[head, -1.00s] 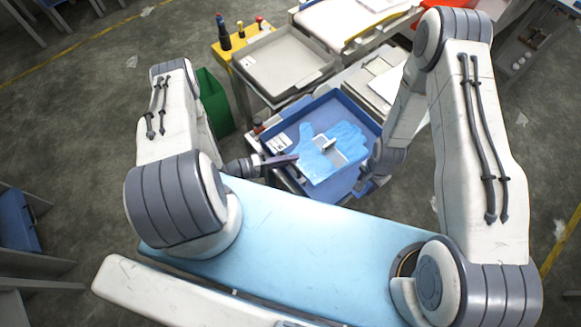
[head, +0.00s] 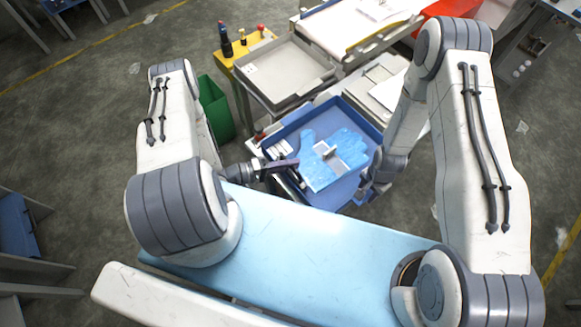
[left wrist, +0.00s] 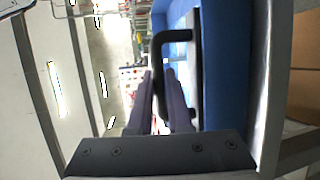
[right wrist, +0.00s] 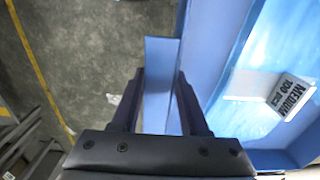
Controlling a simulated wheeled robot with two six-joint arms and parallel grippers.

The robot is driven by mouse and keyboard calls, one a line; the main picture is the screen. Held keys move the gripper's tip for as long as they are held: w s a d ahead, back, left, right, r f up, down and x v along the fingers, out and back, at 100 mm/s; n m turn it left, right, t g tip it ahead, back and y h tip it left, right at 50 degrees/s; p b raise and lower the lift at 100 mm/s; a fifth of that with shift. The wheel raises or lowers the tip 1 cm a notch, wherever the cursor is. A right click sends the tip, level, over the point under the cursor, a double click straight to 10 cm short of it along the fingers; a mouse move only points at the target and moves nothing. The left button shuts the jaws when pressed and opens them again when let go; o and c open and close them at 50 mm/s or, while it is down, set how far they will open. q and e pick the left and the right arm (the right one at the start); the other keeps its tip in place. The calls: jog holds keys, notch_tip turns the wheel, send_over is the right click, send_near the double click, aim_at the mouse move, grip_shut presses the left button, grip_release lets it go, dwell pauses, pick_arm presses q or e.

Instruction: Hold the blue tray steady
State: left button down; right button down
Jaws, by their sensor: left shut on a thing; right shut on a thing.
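The blue tray (head: 375,122) stands in the middle of the head view, with a light blue film glove (head: 345,147) lying in it.
A grey tray (head: 285,66) stands behind the blue tray, and a yellow table (head: 232,48) with small bottles is further back. A green bin (head: 214,105) is to the left. A label reading MEDIUM 100 pcs (right wrist: 288,97) shows inside the tray.

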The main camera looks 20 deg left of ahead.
pick_arm(q)
notch_tip(320, 180, up, 8)
jog(key=shift+r, duration=0.25)
pick_arm(e)
jog(key=shift+c, duration=1.7)
grip_release()
notch_tip(320, 180, up, 12)
